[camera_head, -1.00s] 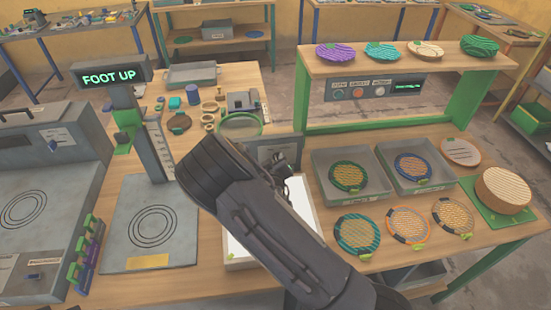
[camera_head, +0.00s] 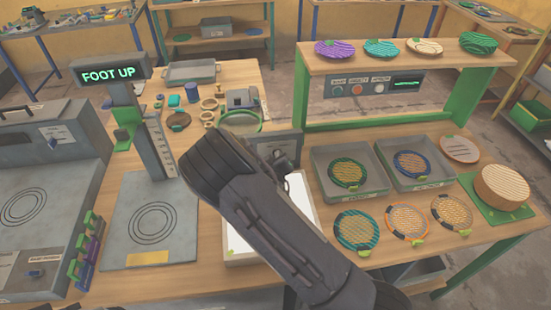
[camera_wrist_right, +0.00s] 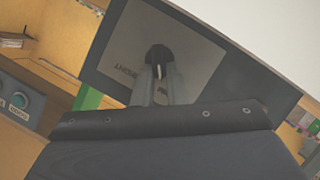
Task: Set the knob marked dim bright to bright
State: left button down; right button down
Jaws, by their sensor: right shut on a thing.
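The knob (camera_wrist_right: 157,54) is a small dark round piece on a grey panel with a pale label plate; it shows in the right wrist view. Printing on the plate is upside down and only partly readable, so I cannot read the knob's setting. My right gripper (camera_wrist_right: 160,82) is shut on the knob, its two fingers close together around it. In the head view the panel (camera_head: 287,143) stands upright behind a white light box (camera_head: 243,247). My right arm covers much of the box, and the knob is hard to make out there. My left gripper is not in view.
A post with a "FOOT UP" display (camera_head: 110,74) and a grey plate (camera_head: 150,240) stand left of my arm. To the right are two grey trays (camera_head: 378,193) with discs, and a shelf (camera_head: 400,62) with a button panel (camera_head: 372,88). Loose discs lie in front of the trays.

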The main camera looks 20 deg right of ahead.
jog(key=shift+s+d+m+t+y+b, duration=0.1)
jog(key=shift+d+m+t+y+b, duration=0.25)
jog(key=shift+m+y+b, duration=2.5)
jog(key=shift+s+d+m+t+h+b, duration=0.1)
jog(key=shift+d+m+t+h+b, duration=0.4)
jog(key=shift+b, duration=5.3)
jog(key=shift+s+d+m+g+y+b, duration=0.2)
jog(key=shift+m+y+b, duration=0.9)
jog(key=shift+b, duration=3.25)
jog(key=shift+w+d+m+h, duration=0.1)
jog(key=shift+w+m+h, duration=0.05)
jog(key=shift+m+h, duration=0.1)
jog(key=c, duration=1.6)
grip_release()
jog(key=shift+o, duration=0.7)
jog(key=shift+w+f, duration=0.15)
jog(key=shift+w, duration=0.05)
jog(key=shift+s, duration=0.15)
